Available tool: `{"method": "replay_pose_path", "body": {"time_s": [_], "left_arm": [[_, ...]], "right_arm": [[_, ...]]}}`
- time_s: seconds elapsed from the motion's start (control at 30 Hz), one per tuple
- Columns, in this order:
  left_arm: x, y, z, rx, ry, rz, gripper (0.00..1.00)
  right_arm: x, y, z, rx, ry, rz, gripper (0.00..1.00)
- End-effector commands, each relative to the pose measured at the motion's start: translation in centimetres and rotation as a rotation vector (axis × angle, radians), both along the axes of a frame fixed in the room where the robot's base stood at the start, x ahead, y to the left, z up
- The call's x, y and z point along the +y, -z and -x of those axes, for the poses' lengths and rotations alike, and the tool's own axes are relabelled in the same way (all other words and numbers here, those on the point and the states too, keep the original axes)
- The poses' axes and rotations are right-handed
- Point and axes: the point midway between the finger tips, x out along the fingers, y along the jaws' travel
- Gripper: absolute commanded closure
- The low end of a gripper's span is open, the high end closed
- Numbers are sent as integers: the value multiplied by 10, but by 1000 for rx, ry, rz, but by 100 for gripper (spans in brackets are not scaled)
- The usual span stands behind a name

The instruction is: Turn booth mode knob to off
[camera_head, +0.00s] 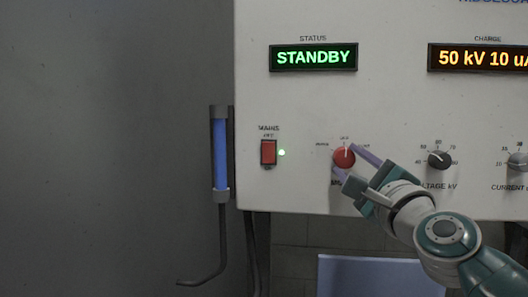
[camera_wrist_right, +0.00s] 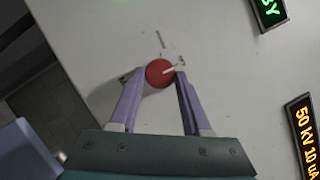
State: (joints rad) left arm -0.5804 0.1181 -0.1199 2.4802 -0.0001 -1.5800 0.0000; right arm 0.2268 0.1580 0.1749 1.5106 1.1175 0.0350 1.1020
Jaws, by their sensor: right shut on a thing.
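The red mode knob (camera_head: 343,157) sits on the white control panel, between the mains switch and the voltage knob. In the head view its pale pointer line is directed up. My right gripper (camera_head: 349,164) reaches in from the lower right, with one finger on each side of the knob. The fingers and hand hide part of the knob's labels in the head view. My left gripper is not in view.
The panel (camera_head: 310,120) carries a green STANDBY display (camera_head: 313,57), an orange charge display (camera_head: 480,58), a red mains switch (camera_head: 268,152) with a lit green lamp, and black voltage (camera_head: 438,158) and current (camera_head: 517,160) knobs. A blue cylinder (camera_head: 220,154) hangs at the panel's left edge.

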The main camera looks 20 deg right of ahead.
Motion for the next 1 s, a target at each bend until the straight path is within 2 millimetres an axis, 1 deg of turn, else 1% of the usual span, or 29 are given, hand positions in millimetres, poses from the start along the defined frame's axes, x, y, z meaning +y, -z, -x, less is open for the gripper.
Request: {"method": "replay_pose_path", "body": {"time_s": [0.03,0.17,0.63,0.67,0.9,0.93,1.0], "left_arm": [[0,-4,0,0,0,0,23],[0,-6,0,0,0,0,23],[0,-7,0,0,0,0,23],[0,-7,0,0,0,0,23],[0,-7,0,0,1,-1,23],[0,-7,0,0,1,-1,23],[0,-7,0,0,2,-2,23]], "right_arm": [[0,-2,0,7,0,13,100],[0,-2,0,21,1,36,100],[0,-1,0,27,1,46,100],[0,-1,0,27,1,46,51],[0,-1,0,27,1,45,24],[0,-1,0,27,1,45,22],[0,-1,0,27,1,45,22]]}}
